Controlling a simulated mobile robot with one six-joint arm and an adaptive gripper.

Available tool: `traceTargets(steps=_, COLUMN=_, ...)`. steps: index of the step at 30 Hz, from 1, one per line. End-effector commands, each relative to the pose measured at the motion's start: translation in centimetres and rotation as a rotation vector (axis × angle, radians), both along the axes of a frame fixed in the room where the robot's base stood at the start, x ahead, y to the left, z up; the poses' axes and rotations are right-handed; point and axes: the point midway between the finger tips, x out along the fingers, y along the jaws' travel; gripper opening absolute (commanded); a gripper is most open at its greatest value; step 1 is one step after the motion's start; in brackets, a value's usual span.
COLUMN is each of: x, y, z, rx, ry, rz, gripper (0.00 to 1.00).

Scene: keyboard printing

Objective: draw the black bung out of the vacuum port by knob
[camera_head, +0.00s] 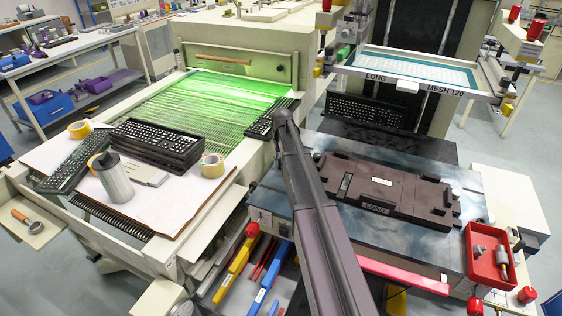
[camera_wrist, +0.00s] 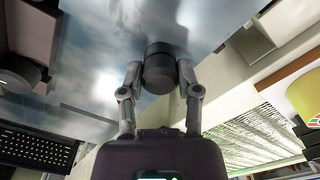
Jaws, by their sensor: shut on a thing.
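In the wrist view my gripper (camera_wrist: 159,75) is shut on a dark, round bung (camera_wrist: 159,73), with one finger on each side of it. A wider-looking dark band shows at its far end, against the blue-grey metal table top. I cannot tell whether the bung is seated in the port or clear of it. The vacuum port itself is not visible. In the head view my arm hides the gripper, the bung and the port. The metal table top (camera_head: 273,204) shows to either side of my arm.
A brown fixture (camera_head: 385,187) lies on the table, right of my arm. A red tray (camera_head: 487,255) with small parts is at the right edge. A black keyboard (camera_head: 262,124) lies close left of my arm. A screen frame (camera_head: 412,72) stands above the back.

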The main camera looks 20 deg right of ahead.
Motion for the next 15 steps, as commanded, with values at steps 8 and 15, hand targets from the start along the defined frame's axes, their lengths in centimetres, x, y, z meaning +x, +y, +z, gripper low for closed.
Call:
traceTargets(steps=8, x=0.0, y=0.0, z=1.1, rx=0.000, ry=-0.001, rz=0.000, gripper=0.00)
traceTargets(steps=15, x=0.0, y=0.0, z=2.0, rx=0.000, ry=-0.001, rz=0.000, gripper=0.00)
